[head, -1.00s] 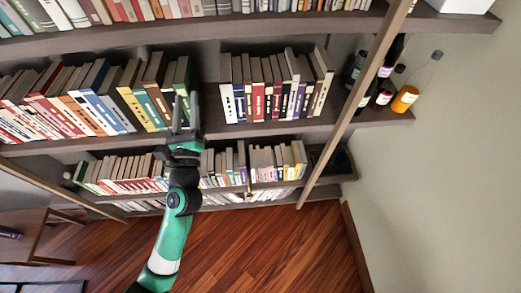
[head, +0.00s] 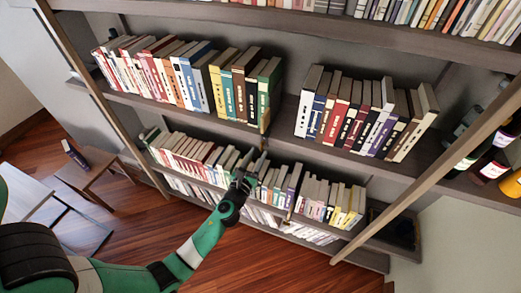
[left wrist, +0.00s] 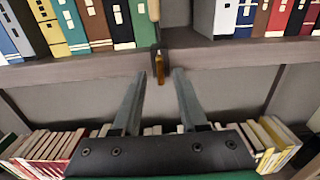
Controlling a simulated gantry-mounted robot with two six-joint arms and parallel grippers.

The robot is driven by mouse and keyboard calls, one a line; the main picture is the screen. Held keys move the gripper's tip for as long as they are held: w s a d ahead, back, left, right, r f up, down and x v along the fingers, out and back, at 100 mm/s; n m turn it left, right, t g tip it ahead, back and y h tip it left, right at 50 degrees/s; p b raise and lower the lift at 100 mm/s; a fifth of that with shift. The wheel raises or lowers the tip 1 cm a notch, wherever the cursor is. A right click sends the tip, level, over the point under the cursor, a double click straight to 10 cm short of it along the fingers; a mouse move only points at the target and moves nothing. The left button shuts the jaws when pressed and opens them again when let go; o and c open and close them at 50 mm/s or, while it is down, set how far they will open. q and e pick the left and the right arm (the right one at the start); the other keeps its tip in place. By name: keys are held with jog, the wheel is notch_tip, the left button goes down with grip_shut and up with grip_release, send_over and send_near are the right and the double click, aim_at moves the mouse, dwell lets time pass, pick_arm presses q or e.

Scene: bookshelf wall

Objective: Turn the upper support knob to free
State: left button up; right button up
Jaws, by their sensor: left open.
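In the left wrist view a small brass-coloured knob (left wrist: 159,68) hangs from a dark bracket (left wrist: 157,49) at the front edge of a shelf. A thin light-brown rod shows straight above it. My left gripper (left wrist: 158,76) is open, with one finger on each side of the knob in the picture. The fingertips show just below the shelf edge, and nothing is between them that I can see being gripped. In the head view my left gripper (head: 246,178) is in front of the lower book row, below the middle shelf. My right gripper is not in view.
The middle shelf (head: 228,124) carries two groups of books with a gap between them. Books fill the lower shelf behind my left gripper. A slanted wooden upright (head: 440,180) and bottles (head: 490,160) stand to the right. A small stool (head: 90,165) stands at left.

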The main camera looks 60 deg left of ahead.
aim_at(261, 148)
pick_arm(q)
jog(key=x, duration=0.3)
jog(key=shift+w+a, duration=0.15)
grip_shut()
